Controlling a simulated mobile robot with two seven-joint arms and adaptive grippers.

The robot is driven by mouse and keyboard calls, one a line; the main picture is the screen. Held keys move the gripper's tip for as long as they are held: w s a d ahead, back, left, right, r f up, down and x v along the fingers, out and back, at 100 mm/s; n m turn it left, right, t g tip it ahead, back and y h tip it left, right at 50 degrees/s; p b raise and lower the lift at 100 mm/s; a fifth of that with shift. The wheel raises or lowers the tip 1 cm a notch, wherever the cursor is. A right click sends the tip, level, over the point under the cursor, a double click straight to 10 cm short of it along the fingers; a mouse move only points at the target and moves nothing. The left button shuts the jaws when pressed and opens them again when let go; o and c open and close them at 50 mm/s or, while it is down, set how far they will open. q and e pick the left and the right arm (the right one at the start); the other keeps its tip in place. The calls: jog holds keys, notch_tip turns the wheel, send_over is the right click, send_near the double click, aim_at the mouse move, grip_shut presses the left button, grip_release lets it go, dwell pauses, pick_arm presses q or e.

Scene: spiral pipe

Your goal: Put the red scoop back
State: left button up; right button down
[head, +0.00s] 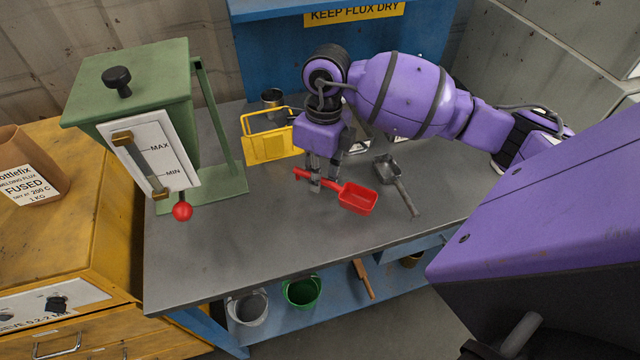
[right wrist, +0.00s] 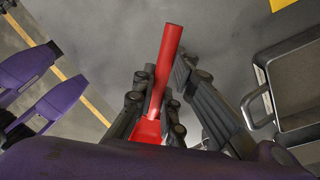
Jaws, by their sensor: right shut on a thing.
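The red scoop (head: 357,198) is over the middle of the grey bench, its bowl to the right and its handle to the left. My right gripper (head: 322,184) points down and is shut on the scoop's handle. In the right wrist view the red handle (right wrist: 166,65) runs between the two fingers (right wrist: 152,110), with part of the bowl hidden low in the picture. I cannot tell whether the scoop touches the bench. My left gripper is not in view.
A green hopper (head: 140,90) with a red-knobbed lever is at left. The front bench top (head: 290,245) is clear.

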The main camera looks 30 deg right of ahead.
aim_at(319, 198)
jog(key=shift+w+d+f, duration=0.15)
jog(key=shift+d+f, duration=0.05)
jog(key=shift+f, duration=0.85)
jog(key=shift+w+d+f, duration=0.15)
jog(key=shift+f, duration=0.85)
jog(key=c, duration=1.8)
grip_release()
jog(key=shift+f, duration=0.1)
jog(key=shift+r, duration=0.35)
notch_tip(319, 198, up, 11)
jog(key=d, duration=0.1)
jog(key=shift+w+d+r, duration=0.15)
jog(key=shift+w+r, duration=0.05)
jog(key=shift+w, duration=0.2)
